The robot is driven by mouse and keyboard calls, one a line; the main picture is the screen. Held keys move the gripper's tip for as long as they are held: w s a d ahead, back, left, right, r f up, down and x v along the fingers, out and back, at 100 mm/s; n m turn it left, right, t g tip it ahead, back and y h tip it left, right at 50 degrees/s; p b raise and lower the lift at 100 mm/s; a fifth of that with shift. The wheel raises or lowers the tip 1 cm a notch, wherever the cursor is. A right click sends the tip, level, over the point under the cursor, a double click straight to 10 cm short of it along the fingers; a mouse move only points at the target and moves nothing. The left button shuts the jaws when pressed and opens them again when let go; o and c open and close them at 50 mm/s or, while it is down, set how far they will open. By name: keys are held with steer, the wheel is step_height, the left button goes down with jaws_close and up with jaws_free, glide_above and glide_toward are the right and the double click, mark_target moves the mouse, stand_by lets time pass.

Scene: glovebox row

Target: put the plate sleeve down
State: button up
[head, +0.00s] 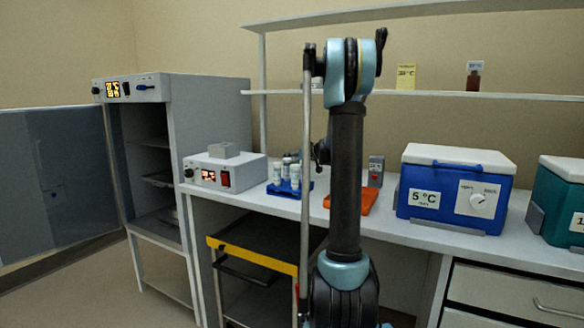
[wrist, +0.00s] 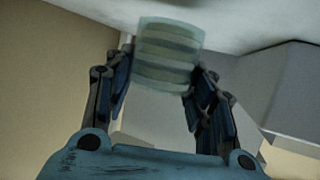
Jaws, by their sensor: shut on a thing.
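The plate sleeve (wrist: 168,54) is a translucent greenish cylinder with several pale stacked layers inside. It is in the upper middle of the wrist view, slightly tilted in the picture. My gripper (wrist: 164,72) is shut on it, with one dark finger on each side. In the head view my arm hides the sleeve, and my gripper is mostly hidden behind the arm, around the middle of the bench. The wrist view does not clearly show what is under the sleeve.
On the bench (head: 395,229) stand a blue tube rack (head: 289,190), an orange tray (head: 361,201), a white-lidded blue cool box (head: 452,201) and a teal box (head: 561,215). Left are a heater unit (head: 222,172) and an open incubator (head: 150,140). A yellow-edged cart (head: 262,262) stands below.

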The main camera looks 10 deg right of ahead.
steer(key=shift+f, duration=1.35)
steer(key=o, duration=1.1)
steer(key=v, duration=1.2)
steer(key=shift+a, duration=0.15)
